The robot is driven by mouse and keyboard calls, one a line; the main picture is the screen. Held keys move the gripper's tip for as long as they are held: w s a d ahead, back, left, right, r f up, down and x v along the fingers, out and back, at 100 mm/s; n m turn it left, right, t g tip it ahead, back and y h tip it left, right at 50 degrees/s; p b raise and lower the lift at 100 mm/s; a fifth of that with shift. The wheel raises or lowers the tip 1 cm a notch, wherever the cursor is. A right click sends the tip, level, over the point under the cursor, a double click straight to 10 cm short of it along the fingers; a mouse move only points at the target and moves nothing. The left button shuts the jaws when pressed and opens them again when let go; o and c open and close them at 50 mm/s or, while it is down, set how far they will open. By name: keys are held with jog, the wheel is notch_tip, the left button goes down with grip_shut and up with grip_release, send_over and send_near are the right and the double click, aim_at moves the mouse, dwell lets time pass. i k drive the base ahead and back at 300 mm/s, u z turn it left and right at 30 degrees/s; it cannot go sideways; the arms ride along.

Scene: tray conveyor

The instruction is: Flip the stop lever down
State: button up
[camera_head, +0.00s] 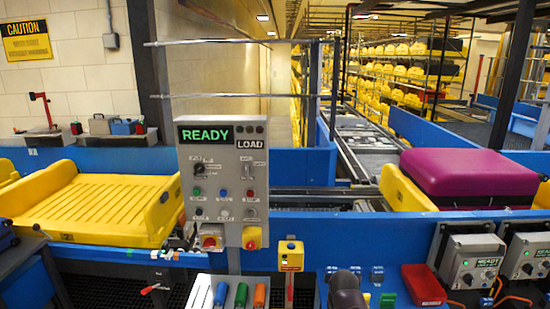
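A small yellow box (290,250) with a red label stands on the near blue rail, right of the control panel. A red lever (290,287) hangs straight down below it; the label is too small to read. Another red lever (42,108) stands upright on a base on the back ledge at the far left. A third small red handle (155,288) sticks out low at the left front. I cannot tell for sure which is the stop lever. My gripper is not clearly in view; a dark rounded shape at the bottom edge may be part of my arm.
The grey control panel (222,185) reads READY and LOAD. An empty yellow tray (95,208) lies left on the conveyor; a purple suitcase (475,175) is at right. Coloured handles, a red bin (423,285) and grey control boxes (472,262) crowd the front.

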aim_at(149, 290)
jog(key=u, duration=1.1)
jog(key=k, duration=0.65)
jog(key=u, duration=0.45)
jog(key=i, duration=1.4)
jog(key=z, duration=0.2)
